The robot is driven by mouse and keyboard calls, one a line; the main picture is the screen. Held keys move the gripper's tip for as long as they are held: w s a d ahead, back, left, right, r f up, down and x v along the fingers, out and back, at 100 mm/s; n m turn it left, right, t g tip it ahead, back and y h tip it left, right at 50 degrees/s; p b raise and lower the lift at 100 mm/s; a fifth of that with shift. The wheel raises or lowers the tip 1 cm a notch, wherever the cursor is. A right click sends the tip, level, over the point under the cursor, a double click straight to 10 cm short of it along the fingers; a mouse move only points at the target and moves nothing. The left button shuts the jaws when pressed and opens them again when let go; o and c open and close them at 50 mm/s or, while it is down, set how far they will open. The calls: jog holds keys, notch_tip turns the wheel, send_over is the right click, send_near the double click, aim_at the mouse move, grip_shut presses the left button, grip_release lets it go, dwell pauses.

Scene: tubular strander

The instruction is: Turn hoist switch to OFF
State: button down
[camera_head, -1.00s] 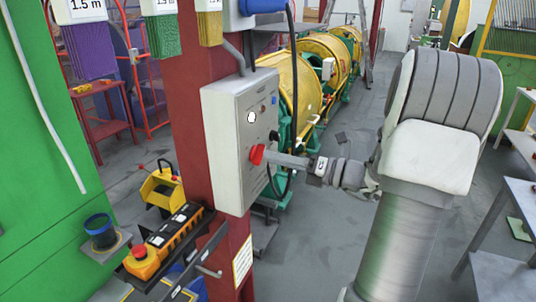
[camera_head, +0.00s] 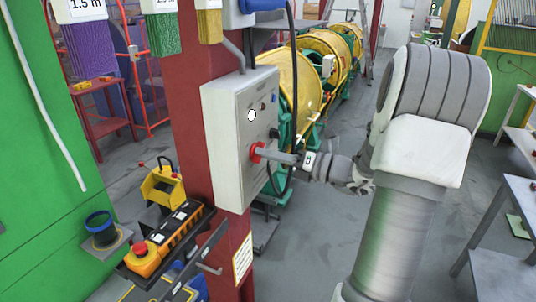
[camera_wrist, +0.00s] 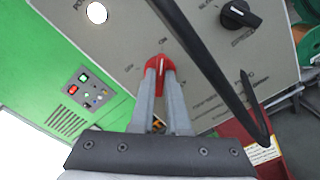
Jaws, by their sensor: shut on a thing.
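The hoist switch is a red rotary knob (camera_head: 256,152) on the front of a light grey control box (camera_head: 225,140). In the wrist view the red knob (camera_wrist: 160,66) sits between my two fingertips, with its pale pointer line running up toward a small label. Another small label lies to its left; both are too blurred to read surely. My gripper (camera_wrist: 160,78) is shut on the knob, and in the head view my gripper (camera_head: 265,154) reaches it from the right. The fingers hide part of the knob.
The box hangs on a red column (camera_head: 190,100). A black cable (camera_wrist: 215,60) passes close to the right of my fingers. A black knob (camera_wrist: 238,14) and a white round lamp (camera_wrist: 97,13) share the panel. An orange pendant control (camera_head: 160,245) lies on a shelf below left.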

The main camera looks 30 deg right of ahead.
jog(key=shift+n, duration=0.4)
jog(key=n+b, duration=1.5)
jog(key=n, duration=0.2)
jog(key=shift+a+f+b, duration=0.1)
jog(key=shift+b, duration=0.3)
dwell(0.3)
jog(key=c, duration=0.9)
grip_release()
jog(key=shift+s, duration=0.1)
jog(key=v, duration=1.7)
